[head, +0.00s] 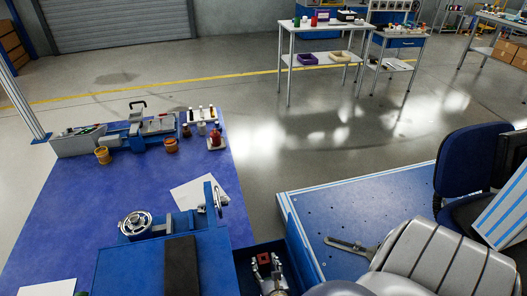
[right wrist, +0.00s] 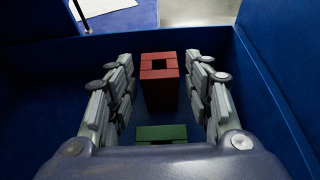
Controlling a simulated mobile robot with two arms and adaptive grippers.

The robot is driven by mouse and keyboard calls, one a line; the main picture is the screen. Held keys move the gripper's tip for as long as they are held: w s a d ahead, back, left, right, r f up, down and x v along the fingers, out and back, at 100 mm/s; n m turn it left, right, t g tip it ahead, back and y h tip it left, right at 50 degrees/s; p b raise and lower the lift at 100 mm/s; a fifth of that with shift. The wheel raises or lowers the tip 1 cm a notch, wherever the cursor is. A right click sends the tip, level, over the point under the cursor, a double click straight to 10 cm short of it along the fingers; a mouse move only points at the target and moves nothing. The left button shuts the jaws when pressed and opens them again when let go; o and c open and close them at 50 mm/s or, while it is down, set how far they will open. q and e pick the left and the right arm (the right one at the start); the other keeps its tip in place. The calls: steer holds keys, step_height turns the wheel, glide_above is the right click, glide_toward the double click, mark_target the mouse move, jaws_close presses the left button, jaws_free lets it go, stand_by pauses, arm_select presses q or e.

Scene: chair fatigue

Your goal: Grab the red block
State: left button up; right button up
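The red block (right wrist: 160,80) stands in a blue-walled bin (right wrist: 45,95) in the right wrist view. It is a red box shape with a square hole in its top. My right gripper (right wrist: 160,85) is open, with one finger on each side of the red block and gaps visible between. In the head view, my right gripper (head: 266,262) is inside the dark bin at the bottom centre, with a small red patch of the block between its fingers. A green block (right wrist: 161,133) lies nearer the gripper's palm, partly hidden by it. My left gripper does not show.
The bin's walls stand close around my right gripper. A blue table (head: 70,215) with a vise-like device (head: 140,222) and a paper sheet (head: 195,192) is on the left. A blue platform (head: 330,205) and a chair (head: 470,165) are on the right. Open floor lies beyond.

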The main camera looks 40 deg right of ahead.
jaws_close()
steer(key=shift+r, duration=0.1)
